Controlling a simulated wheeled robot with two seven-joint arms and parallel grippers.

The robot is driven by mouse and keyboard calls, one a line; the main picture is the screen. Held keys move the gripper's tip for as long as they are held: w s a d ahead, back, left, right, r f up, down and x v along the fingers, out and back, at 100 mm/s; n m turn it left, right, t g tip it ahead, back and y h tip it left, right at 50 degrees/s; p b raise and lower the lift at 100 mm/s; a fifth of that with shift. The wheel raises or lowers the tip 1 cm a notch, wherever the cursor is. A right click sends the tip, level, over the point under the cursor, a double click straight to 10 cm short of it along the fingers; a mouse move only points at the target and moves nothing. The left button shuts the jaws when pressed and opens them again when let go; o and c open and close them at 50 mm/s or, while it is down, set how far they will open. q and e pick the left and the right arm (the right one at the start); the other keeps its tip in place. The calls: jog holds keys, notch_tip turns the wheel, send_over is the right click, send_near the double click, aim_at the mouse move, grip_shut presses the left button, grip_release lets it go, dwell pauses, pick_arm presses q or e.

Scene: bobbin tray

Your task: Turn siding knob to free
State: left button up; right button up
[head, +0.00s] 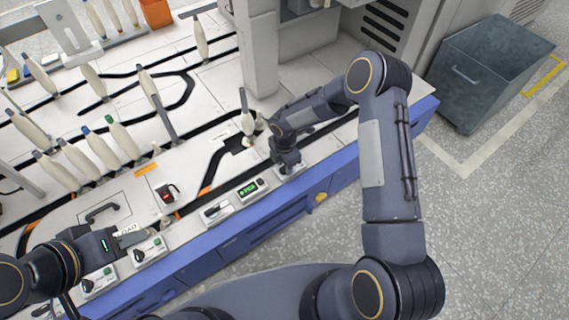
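Several small white control boxes line the front edge of the bench. My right gripper (287,163) points down right over the box at the right end (298,171). The gripper covers most of that box, so any knob on it is hidden, and I cannot tell whether the fingers touch it or are shut. My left gripper (138,233) is low over the bench at the left, near a box with a dark knob (150,251). Its fingers are too small and unclear to tell open from shut. Another knob box (98,282) is nearer the left front.
A box with a green display (251,190) and a box with a dark lever (217,211) sit between my grippers. Upright white bobbins (122,138) stand behind. A grey pillar (256,50) rises near my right arm. A grey bin (485,75) is on the floor.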

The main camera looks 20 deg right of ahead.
aim_at(284, 167)
jog(key=shift+r, duration=0.1)
notch_tip(284, 167, up, 8)
jog(key=p, duration=0.2)
jog(key=shift+p, duration=0.35)
dwell(0.4)
jog(key=s+d+r+m+t, duration=0.1)
jog(key=s+d+r+m, duration=0.15)
jog(key=r, duration=0.35)
jog(key=s+d+r+m, duration=0.2)
jog(key=s+r+m, duration=0.15)
jog(key=r, duration=0.35)
jog(key=s+d+r+m+t, duration=0.1)
jog(key=s+d+r+m, duration=0.25)
jog(key=r, duration=0.25)
jog(key=s+a+r+m+t+y, duration=0.15)
jog(key=s+r+m, duration=0.25)
jog(key=s+m, duration=0.4)
jog(key=s+a+r+m+t+y, duration=0.15)
jog(key=s+r+m, duration=0.35)
jog(key=s, duration=0.6)
notch_tip(284, 167, up, 27)
jog(key=m+p, duration=0.1)
jog(key=p, duration=2.7)
jog(key=shift+d+t+y, duration=0.3)
jog(key=shift+d+y, duration=0.1)
